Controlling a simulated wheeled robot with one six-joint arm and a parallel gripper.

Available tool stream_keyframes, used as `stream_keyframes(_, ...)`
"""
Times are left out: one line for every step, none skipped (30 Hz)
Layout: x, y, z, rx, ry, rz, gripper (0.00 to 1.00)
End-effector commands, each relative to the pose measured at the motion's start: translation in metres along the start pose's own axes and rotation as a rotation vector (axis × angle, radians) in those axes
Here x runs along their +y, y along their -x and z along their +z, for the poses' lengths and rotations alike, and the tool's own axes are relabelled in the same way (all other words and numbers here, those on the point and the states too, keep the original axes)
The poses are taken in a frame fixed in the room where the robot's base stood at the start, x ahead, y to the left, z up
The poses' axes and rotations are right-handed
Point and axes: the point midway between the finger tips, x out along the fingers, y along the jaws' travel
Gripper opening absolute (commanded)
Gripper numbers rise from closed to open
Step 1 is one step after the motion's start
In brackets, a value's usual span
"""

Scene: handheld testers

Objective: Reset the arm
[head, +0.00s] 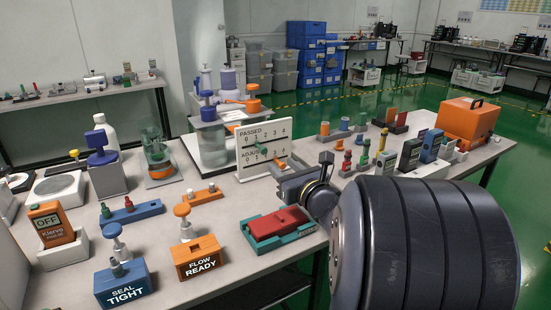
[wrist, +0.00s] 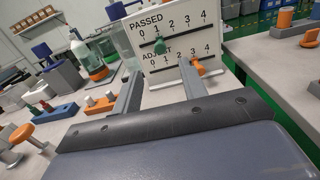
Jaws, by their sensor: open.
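My gripper (head: 284,178) is at the middle of the bench in the head view, just in front of a white panel (head: 246,165) marked PASSED and ADJUST. In the wrist view my gripper (wrist: 161,86) has its two grey fingers apart, with nothing held between them. The same panel (wrist: 180,20) stands upright beyond the fingertips. Its green knob (wrist: 160,46) is near 1 on the upper scale. Its orange knob (wrist: 197,68) is near 3 on the lower scale, close to the right finger; I cannot tell whether they touch. My dark arm hides part of the bench.
A red block in a green tray (head: 262,243) lies close below my gripper. SEAL TIGHT (head: 124,287) and FLOW READY (head: 199,260) blocks stand front left. A glass jar (head: 212,145) is behind left. Several testers and an orange case (head: 466,120) stand to the right.

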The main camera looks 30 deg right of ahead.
Motion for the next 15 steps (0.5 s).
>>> stream_keyframes(-0.0004, 0.0053, 0.0006, 0.001, 0.000, -0.002, 0.41)
stream_keyframes(-0.0005, 0.0074, 0.0004, 0.001, 0.000, -0.002, 0.41)
stream_keyframes(-0.0003, 0.0097, 0.0001, 0.001, 0.000, -0.001, 0.41)
stream_keyframes(-0.0001, 0.0109, -0.0001, 0.001, 0.000, -0.001, 0.41)
stream_keyframes(0.0002, 0.0117, -0.0003, 0.001, 0.000, 0.000, 0.41)
stream_keyframes(0.0004, 0.0123, -0.0004, 0.001, 0.000, 0.000, 0.41)
stream_keyframes(0.0005, 0.0124, -0.0005, 0.001, 0.000, 0.001, 0.41)
stream_keyframes(0.0005, 0.0124, -0.0006, 0.001, 0.000, 0.001, 0.41)
stream_keyframes(0.0005, 0.0123, -0.0006, 0.001, 0.000, 0.001, 0.41)
stream_keyframes(0.0005, 0.0122, -0.0006, 0.001, 0.000, 0.001, 0.41)
stream_keyframes(0.0005, 0.0122, -0.0006, 0.001, 0.000, 0.001, 0.41)
stream_keyframes(0.0005, 0.0121, -0.0006, 0.001, 0.000, 0.001, 0.41)
stream_keyframes(0.0005, 0.0120, -0.0006, 0.001, 0.000, 0.001, 0.41)
stream_keyframes(0.0004, 0.0117, -0.0007, 0.001, 0.000, 0.001, 0.41)
stream_keyframes(0.0004, 0.0109, -0.0008, 0.001, 0.000, 0.001, 0.41)
